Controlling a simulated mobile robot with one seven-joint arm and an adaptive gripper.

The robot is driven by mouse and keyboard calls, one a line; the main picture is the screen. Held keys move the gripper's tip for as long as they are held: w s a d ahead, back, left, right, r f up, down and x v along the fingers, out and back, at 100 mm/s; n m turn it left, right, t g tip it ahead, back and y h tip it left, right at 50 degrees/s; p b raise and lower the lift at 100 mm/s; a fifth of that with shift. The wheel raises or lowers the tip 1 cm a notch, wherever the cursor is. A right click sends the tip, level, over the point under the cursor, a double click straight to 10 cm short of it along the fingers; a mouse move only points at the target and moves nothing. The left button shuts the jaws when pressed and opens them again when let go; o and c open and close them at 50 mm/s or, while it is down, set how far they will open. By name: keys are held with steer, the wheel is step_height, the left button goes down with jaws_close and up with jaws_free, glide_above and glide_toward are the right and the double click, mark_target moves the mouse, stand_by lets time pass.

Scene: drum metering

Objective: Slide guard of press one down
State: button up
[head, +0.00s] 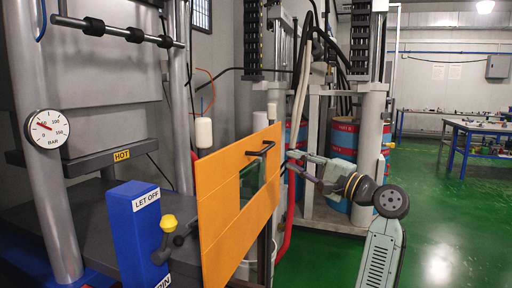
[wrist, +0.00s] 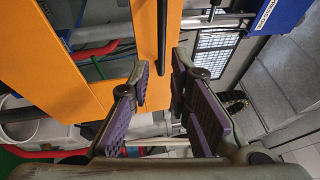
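The guard is an orange panel (head: 225,205) with a small window, standing in front of the first press. A dark bar handle (head: 260,149) is near its upper right edge. My gripper (head: 291,163) is just right of the panel edge, a little below the handle's level. In the wrist view the orange panel (wrist: 62,62) fills the upper left, and the dark handle (wrist: 162,35) runs down between the fingertips in the picture. The purple-padded fingers of my gripper (wrist: 160,70) are apart. No contact with the handle is clear.
A blue box (head: 136,225) marked LET OFF with a yellow-knobbed lever (head: 168,223) stands left of the panel. The gauge (head: 47,128) is at far left. Blue-and-red drums (head: 342,140) stand behind my arm. Green floor (head: 450,215) is open at right.

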mark_target(267, 148)
steer(key=p+x, duration=0.3)
steer(key=x, duration=0.7)
steer(key=shift+w+a+r+p, duration=0.15)
steer(key=shift+a+p, duration=0.1)
steer(key=shift+p, duration=0.05)
steer(key=shift+c, duration=0.6)
jaws_close()
